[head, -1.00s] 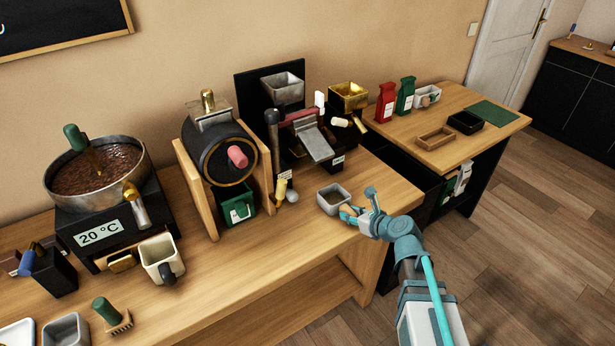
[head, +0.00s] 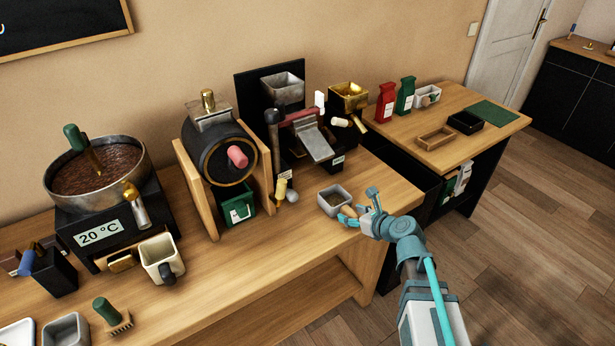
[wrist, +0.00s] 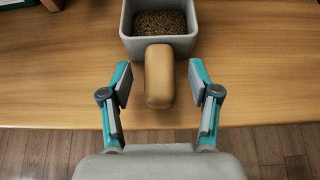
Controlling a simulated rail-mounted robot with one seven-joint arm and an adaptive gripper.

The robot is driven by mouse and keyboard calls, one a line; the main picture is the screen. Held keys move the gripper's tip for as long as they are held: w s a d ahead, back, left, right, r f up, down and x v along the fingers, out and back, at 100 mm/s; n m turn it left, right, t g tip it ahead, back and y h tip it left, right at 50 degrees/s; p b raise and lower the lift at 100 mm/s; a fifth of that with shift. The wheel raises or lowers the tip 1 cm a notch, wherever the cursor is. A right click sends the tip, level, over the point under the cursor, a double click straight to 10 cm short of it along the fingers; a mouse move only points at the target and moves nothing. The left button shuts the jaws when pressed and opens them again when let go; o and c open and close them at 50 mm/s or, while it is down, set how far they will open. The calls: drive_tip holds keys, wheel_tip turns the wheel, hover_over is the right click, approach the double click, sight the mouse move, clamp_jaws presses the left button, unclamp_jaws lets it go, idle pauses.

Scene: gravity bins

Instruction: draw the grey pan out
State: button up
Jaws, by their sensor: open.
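The grey pan (head: 336,193) stands on the bench in front of the machine with the sloping chute. It also shows in the wrist view (wrist: 129,40), with brown grains in the bottom. Its tan handle (wrist: 159,76) points toward my gripper. My gripper (wrist: 160,92) is open, with one finger on each side of the handle and a gap between each finger and the handle. In the head view, my gripper (head: 360,210) is at the pan's right front side, near the bench edge, and partly hides the handle.
The machine's sloping grey chute (head: 315,145) stands behind the pan. A yellow-handled tool (head: 281,191) lies left of it. The front of the bench (head: 270,250) left of the pan is clear. A second table (head: 480,125) stands at the right.

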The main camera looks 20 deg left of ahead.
wheel_tip(320, 180, up, 10)
drive_tip(key=shift+f, duration=0.25)
drive_tip(key=s+d+f+n+g+h, duration=0.25)
drive_tip(key=d+f+n+h, duration=0.25)
drive_tip(key=d+f+n, duration=0.9)
drive_tip(key=s+d+f+n+g+h, duration=0.25)
drive_tip(key=s+d+f+n, duration=0.25)
drive_tip(key=d+f, duration=0.35)
drive_tip(key=s+d+f+n+g+h, duration=0.1)
drive_tip(key=s+d+f+n+h, duration=0.2)
drive_tip(key=s+d+f+n, duration=0.5)
drive_tip(key=s+f+g, duration=0.2)
drive_tip(key=s+f, duration=0.3)
drive_tip(key=s, duration=0.4)
drive_tip(key=s+d+f+m+g, duration=0.1)
drive_tip(key=s+f+g, duration=0.2)
drive_tip(key=s+f, duration=0.3)
drive_tip(key=s+f+m+g, duration=0.1)
drive_tip(key=s+f+g, duration=0.1)
drive_tip(key=s+f, duration=0.4)
drive_tip(key=s, duration=0.5)
drive_tip(key=shift+s+d, duration=0.35)
drive_tip(key=shift+s, duration=0.05)
